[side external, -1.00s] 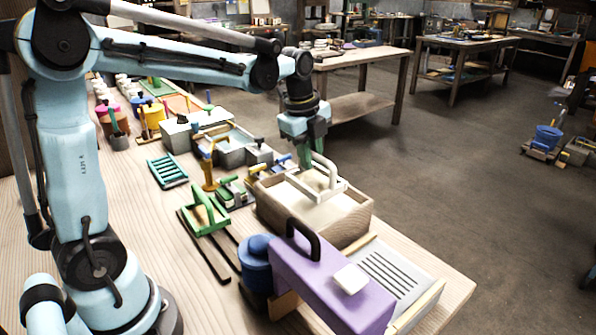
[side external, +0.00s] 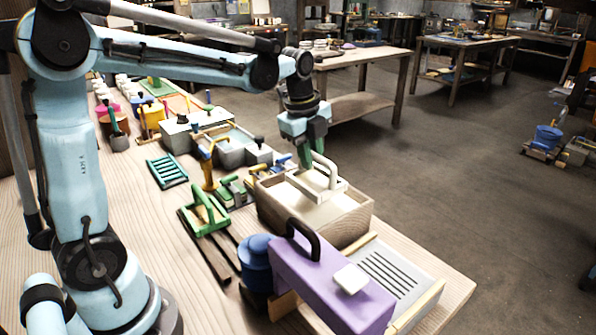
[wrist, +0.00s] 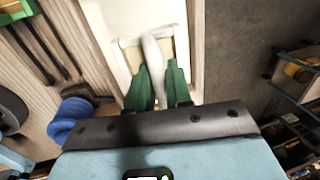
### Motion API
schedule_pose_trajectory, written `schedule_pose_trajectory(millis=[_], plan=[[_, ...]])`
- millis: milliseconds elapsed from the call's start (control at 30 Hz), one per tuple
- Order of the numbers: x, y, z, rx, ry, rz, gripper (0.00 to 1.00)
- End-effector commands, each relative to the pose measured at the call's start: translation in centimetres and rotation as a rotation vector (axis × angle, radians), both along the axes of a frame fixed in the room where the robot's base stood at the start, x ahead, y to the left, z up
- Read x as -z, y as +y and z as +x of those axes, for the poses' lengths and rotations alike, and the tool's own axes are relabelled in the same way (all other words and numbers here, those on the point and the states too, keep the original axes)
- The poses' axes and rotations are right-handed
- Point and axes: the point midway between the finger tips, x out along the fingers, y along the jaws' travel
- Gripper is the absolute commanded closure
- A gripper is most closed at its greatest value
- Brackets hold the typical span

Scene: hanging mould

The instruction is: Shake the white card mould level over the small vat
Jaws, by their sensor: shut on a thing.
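The small vat (side external: 345,228) is a wooden box with pale liquid inside, near the right edge of the table. The white card mould (side external: 341,187) is a pale frame with an upright loop handle, over the vat's opening. It looks roughly level in the side view; its exact gap to the liquid is hard to tell. My gripper (side external: 314,172) points down and is shut on the mould's handle. In the wrist view, the green fingers (wrist: 157,80) close on both sides of the white handle (wrist: 153,50), and they hide its lower part.
A purple press-like block (side external: 320,278) with a black handle stands just in front of the vat, beside a grey slotted board (side external: 385,272). A green-handled mould (side external: 205,212) on dark rails and a blue pot (side external: 255,260) lie left.

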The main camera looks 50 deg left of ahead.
Motion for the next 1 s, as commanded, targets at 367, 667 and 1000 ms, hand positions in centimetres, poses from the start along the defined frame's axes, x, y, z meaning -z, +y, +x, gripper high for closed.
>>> schedule_pose_trajectory(millis=[367,667,1000], plan=[[0.0,-0.5,0.0,-0.001,0.000,0.001,1.00],[0.0,1.8,0.0,-0.004,0.000,0.000,1.00],[0.0,3.1,0.0,-0.001,0.000,0.001,1.00]])
